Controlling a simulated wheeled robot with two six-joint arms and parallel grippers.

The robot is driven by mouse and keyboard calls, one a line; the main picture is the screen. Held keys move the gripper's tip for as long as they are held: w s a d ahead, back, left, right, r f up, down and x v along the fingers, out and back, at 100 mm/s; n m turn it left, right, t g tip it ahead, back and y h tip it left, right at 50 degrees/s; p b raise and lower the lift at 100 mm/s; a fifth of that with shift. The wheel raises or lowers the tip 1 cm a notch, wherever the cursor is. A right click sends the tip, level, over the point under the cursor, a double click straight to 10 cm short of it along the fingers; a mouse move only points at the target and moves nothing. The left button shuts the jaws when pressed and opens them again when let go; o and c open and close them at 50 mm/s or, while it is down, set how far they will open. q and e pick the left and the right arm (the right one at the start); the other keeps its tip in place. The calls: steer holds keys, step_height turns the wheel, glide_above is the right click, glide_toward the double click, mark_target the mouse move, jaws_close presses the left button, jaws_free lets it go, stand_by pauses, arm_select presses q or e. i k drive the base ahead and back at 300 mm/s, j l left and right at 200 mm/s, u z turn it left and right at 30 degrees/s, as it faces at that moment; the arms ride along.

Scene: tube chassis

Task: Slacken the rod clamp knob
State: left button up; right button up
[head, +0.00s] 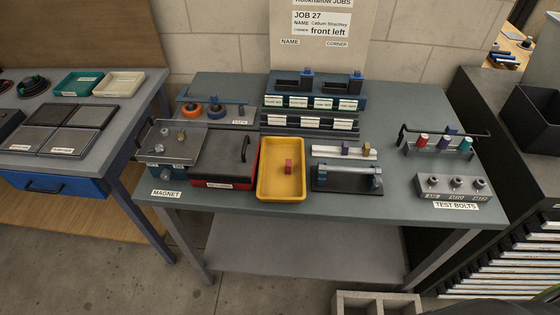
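A fixture with a pale horizontal rod (348,170) stands near the front middle of the table. Whether the clamp is tight or loose cannot be told. Neither of my grippers is in view.
Left of the fixture stand a yellow tray (266,195) holding a red block (289,167), and a dark-lidded red box (222,162). Test bolts (457,184) stand at the right. Labelled racks (312,103) fill the back. Table surface (400,205) is bare between fixture and bolts.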

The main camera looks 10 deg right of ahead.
mark_target(378, 181)
steer(key=z, duration=1.2)
